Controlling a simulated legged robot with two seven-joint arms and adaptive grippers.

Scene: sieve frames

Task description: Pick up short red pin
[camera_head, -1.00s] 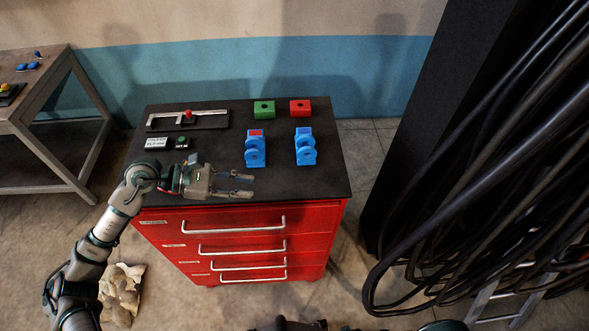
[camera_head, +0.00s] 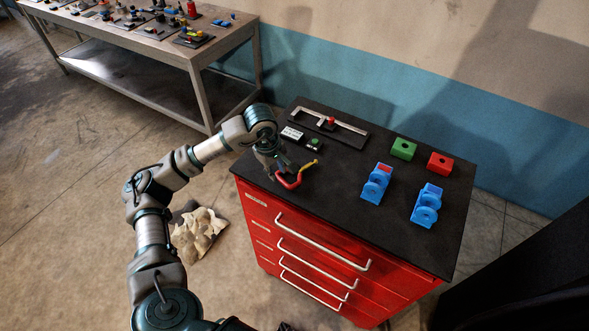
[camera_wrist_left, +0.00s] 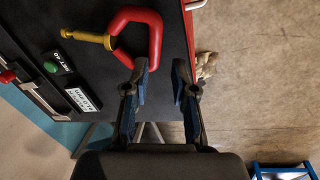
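A small upright red piece (camera_head: 332,121) stands on the grey sliding frame at the back left of the red cabinet's dark top; I cannot tell whether it is the short red pin. It also shows at the left edge of the left wrist view (camera_wrist_left: 8,76). My left gripper (camera_head: 283,172) is over the top's front left edge, beside a red C-shaped piece with a yellow rod (camera_head: 290,183). In the left wrist view my gripper (camera_wrist_left: 162,72) is open and empty, with the C-shaped piece (camera_wrist_left: 149,50) ahead and left of its fingertips. My right gripper is out of view.
A green block (camera_head: 403,148) and a red block (camera_head: 440,163) stand at the back right. Two blue brackets (camera_head: 376,184) (camera_head: 427,205) stand in front of them. A white label plate (camera_head: 292,133) lies near the gripper. The top's middle is clear.

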